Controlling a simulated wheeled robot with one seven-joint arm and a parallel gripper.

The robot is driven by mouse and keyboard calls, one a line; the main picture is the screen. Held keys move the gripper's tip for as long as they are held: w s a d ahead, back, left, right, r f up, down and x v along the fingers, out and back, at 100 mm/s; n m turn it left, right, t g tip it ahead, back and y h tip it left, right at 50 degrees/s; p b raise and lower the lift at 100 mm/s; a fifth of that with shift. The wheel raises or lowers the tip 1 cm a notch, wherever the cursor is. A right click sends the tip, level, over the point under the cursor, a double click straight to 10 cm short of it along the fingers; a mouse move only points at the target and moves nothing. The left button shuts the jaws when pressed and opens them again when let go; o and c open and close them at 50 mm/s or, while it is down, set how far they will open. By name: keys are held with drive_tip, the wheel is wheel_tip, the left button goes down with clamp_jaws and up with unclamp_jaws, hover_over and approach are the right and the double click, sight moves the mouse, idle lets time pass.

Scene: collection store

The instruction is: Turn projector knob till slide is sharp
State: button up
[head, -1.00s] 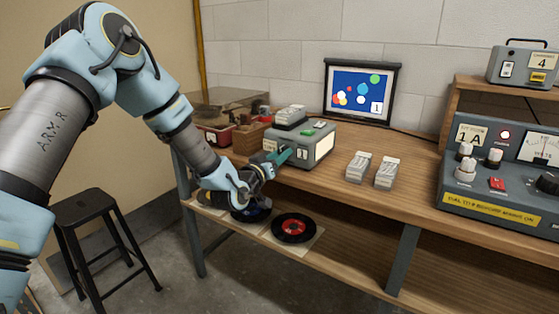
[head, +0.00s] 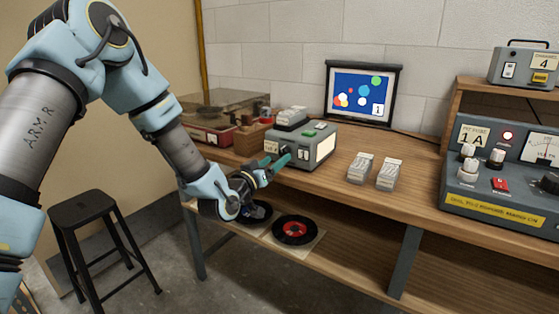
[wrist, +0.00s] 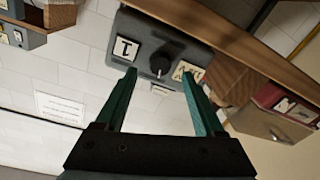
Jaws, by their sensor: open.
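The grey projector (head: 318,150) stands on the bench. Its dark round knob (wrist: 161,64) is on the front face, between two pale labels, in the wrist view. My gripper (wrist: 160,75) is open, with a green finger on each side of the knob and the knob between the tips. I cannot tell whether either finger touches it. In the head view my gripper (head: 274,161) is at the projector's front, and the knob is hard to make out there. The screen (head: 361,93) shows coloured discs on blue and a small numbered label; its sharpness is hard to judge at this size.
Two stacks of slides (head: 361,167) sit right of the projector. A wooden box (head: 250,139) and a red-fronted record player (head: 208,134) are to its left. A control panel (head: 500,170) stands at the right. Records (head: 295,229) lie on the shelf below; a black stool (head: 95,220) is left.

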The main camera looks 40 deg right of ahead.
drive_tip(key=b+v, duration=0.1)
drive_tip(key=v, duration=0.6)
idle(0.3)
